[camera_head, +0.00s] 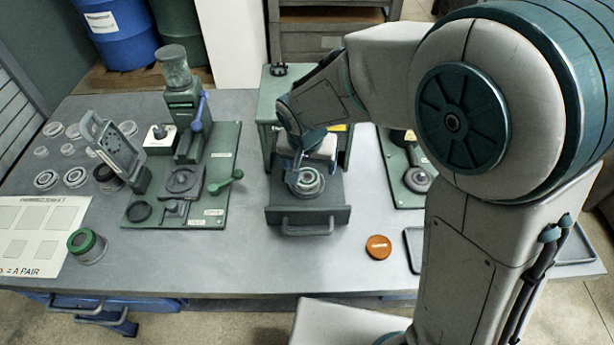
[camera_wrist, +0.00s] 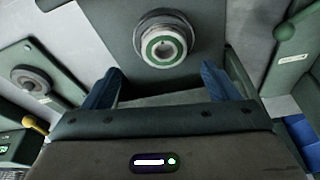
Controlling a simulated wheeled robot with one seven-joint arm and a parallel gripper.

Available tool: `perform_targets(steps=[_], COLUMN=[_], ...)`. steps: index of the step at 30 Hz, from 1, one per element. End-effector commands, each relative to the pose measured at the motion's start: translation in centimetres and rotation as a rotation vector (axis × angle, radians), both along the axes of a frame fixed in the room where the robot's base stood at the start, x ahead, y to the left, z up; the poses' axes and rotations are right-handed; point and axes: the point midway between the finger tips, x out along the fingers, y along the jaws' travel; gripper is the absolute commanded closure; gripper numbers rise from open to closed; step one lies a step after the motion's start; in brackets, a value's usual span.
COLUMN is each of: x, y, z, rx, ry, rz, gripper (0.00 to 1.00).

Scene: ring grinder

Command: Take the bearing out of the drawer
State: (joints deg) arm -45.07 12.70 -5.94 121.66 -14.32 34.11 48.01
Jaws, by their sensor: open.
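The drawer (camera_head: 275,214) is pulled open from a green cabinet, its handle facing the front of the table. The bearing (camera_head: 306,181), a round metal ring with a green band, lies in the drawer. In the wrist view the bearing (camera_wrist: 163,42) sits beyond the blue fingertips, roughly centred between them and not between the jaws. My gripper (camera_head: 302,168) is over the back part of the drawer, partly hidden by my own wrist. In the wrist view my gripper (camera_wrist: 160,78) is open and empty, with its fingers wide apart.
A green fixture board (camera_head: 225,150) with a blue lever and a green-knobbed handle stands left of the drawer. Another fixture (camera_head: 418,180) stands right. An orange disc (camera_head: 378,247) lies front right. Several rings lie at far left. The table front is mostly clear.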

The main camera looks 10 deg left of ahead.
Motion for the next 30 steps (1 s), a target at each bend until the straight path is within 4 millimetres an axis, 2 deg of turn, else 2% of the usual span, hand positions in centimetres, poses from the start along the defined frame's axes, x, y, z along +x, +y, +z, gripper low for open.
perform_targets(steps=[5,18,26,28,30], x=[0.2,1.1,1.2,1.2,1.2], y=[0.0,0.6,0.6,0.6,0.6], z=[-0.8,-5.3,-5.5,-5.5,-5.5], rx=[-0.001,-0.001,0.001,0.001,0.001], ry=[0.001,0.001,-0.001,-0.001,-0.001], rz=[-0.002,-0.004,-0.004,-0.004,-0.004], gripper=[0.19,0.19,0.19,0.32,0.52])
